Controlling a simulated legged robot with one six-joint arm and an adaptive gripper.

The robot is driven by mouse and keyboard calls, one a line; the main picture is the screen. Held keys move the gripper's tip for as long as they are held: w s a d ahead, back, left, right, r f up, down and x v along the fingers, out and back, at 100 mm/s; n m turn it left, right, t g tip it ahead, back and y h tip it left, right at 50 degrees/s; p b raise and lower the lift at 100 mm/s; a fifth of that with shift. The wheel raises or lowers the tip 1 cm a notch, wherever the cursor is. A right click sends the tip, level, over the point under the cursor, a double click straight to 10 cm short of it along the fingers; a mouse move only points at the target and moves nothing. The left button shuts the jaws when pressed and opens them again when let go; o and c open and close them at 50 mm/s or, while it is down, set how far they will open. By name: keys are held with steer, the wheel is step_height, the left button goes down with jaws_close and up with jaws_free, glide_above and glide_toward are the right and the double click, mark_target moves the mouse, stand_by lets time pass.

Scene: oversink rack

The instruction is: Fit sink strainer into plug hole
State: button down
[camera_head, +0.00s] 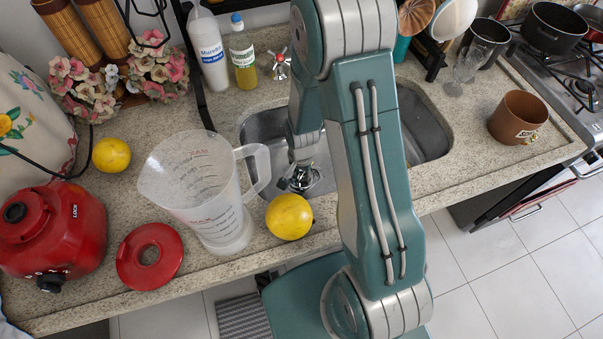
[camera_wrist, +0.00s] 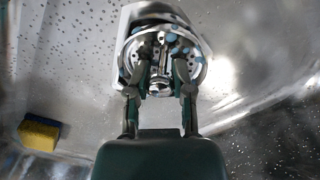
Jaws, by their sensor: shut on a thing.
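My gripper (camera_wrist: 161,78) reaches down into the metal sink (camera_head: 262,128). In the wrist view its two fingers are shut on the sink strainer (camera_wrist: 162,80), a shiny metal basket with small holes and a post in its middle. The strainer's round rim shows around and beyond the fingertips. In the head view my gripper (camera_head: 301,180) is small and dark, low in the basin, and partly hidden by my arm. I cannot make out the plug hole clearly; the strainer and fingers cover that area, so I cannot tell whether the strainer sits in it.
A yellow and blue sponge (camera_wrist: 40,133) lies in the sink to the left. On the counter, a clear measuring jug (camera_head: 200,185) and a yellow fruit (camera_head: 289,217) stand close to the basin's near left edge. The tap handle (camera_head: 279,64) and bottles are behind it.

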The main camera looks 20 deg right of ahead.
steer(key=shift+s+d+f, duration=0.25)
steer(key=shift+d, duration=0.25)
steer(key=shift+w+d+f, duration=0.1)
steer(key=shift+f, duration=0.05)
steer(key=shift+f, duration=0.1)
steer(key=c, duration=0.5)
jaws_free()
steer(key=shift+a, duration=0.4)
steer(key=shift+d, duration=0.2)
